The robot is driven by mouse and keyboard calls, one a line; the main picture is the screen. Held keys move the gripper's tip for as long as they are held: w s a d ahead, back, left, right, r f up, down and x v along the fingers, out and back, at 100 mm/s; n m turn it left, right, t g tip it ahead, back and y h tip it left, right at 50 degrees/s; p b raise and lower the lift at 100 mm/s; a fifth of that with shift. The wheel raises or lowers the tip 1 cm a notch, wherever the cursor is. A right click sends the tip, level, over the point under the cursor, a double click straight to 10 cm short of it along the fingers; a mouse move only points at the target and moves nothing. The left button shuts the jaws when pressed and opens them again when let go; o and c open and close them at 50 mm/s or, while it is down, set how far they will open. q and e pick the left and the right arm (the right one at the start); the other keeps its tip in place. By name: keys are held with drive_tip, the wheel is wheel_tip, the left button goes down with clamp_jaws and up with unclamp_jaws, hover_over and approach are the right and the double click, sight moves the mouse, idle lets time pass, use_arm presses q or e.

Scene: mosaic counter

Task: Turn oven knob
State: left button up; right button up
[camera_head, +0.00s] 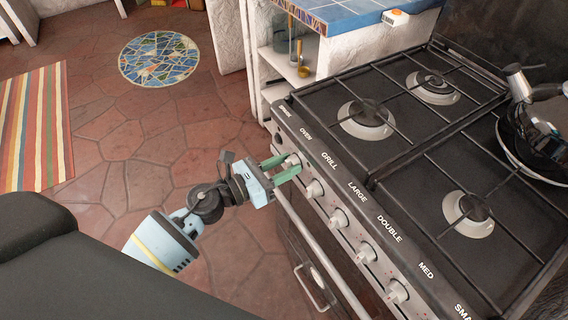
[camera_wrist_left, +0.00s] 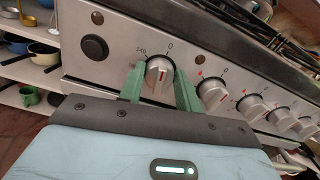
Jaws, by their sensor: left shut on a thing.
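The oven knob (camera_head: 292,161) is the first knob below the OVEN label on the front panel of the stove. In the left wrist view the silver oven knob (camera_wrist_left: 160,74) has a red line pointing nearly up, toward the 0 mark. My left gripper (camera_head: 284,168) is at the knob, its green fingers on either side of it. In the left wrist view the left gripper (camera_wrist_left: 160,88) is shut on the knob. At the right edge, grey and black parts (camera_head: 520,84) that may be my right gripper show beside a dark pan; its jaws are unclear.
The grill knob (camera_head: 314,188) and several more knobs run along the panel. An oven handle bar (camera_head: 322,252) lies below them. The dark pan with a pale rim (camera_head: 526,172) sits on the stove at right. A blue-tiled counter (camera_head: 345,12) stands behind. The floor at left is open.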

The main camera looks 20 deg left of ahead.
use_arm(q)
drive_tip(key=shift+w+a+f+n+p, duration=0.15)
drive_tip(key=shift+n+p, duration=1.55)
drive_tip(key=shift+n, duration=2.8)
drive_tip(key=shift+s+f+n+p, duration=0.1)
drive_tip(key=shift+n+p, duration=1.55)
drive_tip(key=shift+n, duration=2.85)
drive_tip(key=o, duration=0.9)
drive_tip(key=shift+o, duration=0.2)
